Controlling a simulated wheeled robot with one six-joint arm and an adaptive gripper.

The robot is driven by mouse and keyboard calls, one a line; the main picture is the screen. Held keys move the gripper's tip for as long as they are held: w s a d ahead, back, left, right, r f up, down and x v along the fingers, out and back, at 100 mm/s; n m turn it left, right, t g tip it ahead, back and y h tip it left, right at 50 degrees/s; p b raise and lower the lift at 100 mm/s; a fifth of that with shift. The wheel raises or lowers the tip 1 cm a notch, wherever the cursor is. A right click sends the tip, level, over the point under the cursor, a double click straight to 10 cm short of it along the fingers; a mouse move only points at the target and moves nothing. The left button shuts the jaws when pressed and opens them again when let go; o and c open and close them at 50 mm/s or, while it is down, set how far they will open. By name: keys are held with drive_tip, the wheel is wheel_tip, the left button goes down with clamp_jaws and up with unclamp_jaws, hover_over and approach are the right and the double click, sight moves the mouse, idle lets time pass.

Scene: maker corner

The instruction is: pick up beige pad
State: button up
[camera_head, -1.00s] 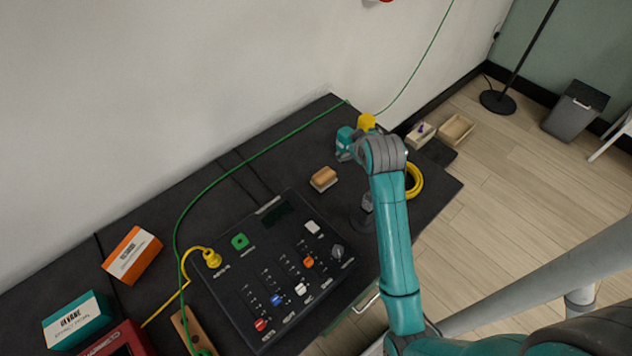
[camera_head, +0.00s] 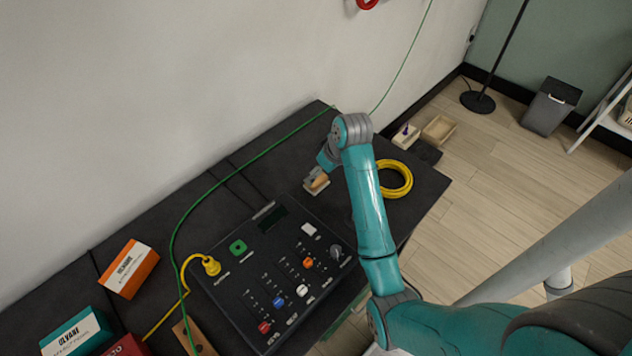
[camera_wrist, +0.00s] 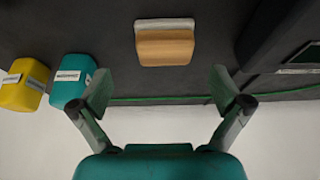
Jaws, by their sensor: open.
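The beige pad, a tan block on a pale base, lies on the dark tabletop. In the head view the pad (camera_head: 318,185) is partly covered by my gripper (camera_head: 315,176), which is right over it. In the wrist view the pad (camera_wrist: 165,48) shows whole, tan part nearest me and pale layer behind. My gripper (camera_wrist: 160,90) is open and empty. The pad is centred ahead of the gap, beyond the fingertips, and nothing in the wrist view shows a finger touching it.
A black control panel (camera_head: 268,292) lies close to the pad. In the wrist view, a teal block (camera_wrist: 72,82) and a yellow block (camera_wrist: 24,84) stand at left. A yellow cable coil (camera_head: 407,180) lies right of my arm. A green cable (camera_head: 207,189) runs along the back.

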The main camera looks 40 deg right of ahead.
sight(316, 182)
drive_tip(key=x, duration=0.4)
drive_tip(key=shift+w+a+r, duration=0.1)
drive_tip(key=shift+w+a, duration=0.1)
drive_tip(key=shift+a, duration=0.1)
drive_tip(key=shift+w+f, duration=0.25)
drive_tip(key=shift+f, duration=0.4)
drive_tip(key=shift+c, duration=0.3)
drive_tip(key=c, duration=1.1)
